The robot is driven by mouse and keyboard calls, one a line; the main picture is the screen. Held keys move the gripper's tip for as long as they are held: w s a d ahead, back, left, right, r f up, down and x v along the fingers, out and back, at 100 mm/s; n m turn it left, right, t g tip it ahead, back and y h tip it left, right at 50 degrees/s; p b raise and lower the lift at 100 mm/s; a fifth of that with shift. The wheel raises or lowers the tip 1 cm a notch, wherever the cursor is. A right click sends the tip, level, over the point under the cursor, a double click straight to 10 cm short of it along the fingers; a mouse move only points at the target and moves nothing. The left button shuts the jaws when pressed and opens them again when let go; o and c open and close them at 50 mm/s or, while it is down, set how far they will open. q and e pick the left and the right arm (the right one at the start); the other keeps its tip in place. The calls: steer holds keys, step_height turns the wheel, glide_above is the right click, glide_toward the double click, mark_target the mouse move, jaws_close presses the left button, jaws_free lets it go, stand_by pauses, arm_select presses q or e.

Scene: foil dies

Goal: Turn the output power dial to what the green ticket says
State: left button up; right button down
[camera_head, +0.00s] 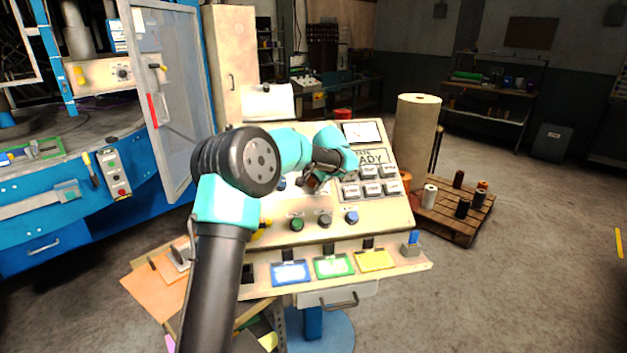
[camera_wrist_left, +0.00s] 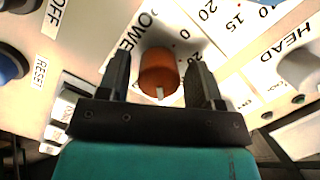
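The output power dial is an orange knob (camera_wrist_left: 158,68) with a white pointer mark, on a cream panel printed "POWER". Some scale numbers show beside it, including 0 and 20. My left gripper (camera_wrist_left: 159,85) is open, with one black finger on each side of the knob and a small gap visible on both sides. In the head view my left gripper (camera_head: 314,183) is over the control panel, and my arm hides the dial. The green ticket (camera_head: 333,266) lies on the console's front ledge; its writing is too small to read. My right gripper is not in view.
A blue ticket (camera_head: 291,273) and a yellow ticket (camera_head: 375,260) flank the green one. Green, dark and blue buttons (camera_head: 351,217) line the panel's lower part. Several grey keys (camera_head: 370,181) sit to the right. In the wrist view, a "HEAD" label and a pale knob (camera_wrist_left: 300,68) are at right.

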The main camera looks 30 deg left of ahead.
arm_select(q)
steer(key=shift+o, duration=0.6)
steer(key=v, duration=1.7)
steer(key=shift+r, duration=0.2)
steer(key=shift+d+f, duration=0.1)
steer(key=shift+d, duration=0.05)
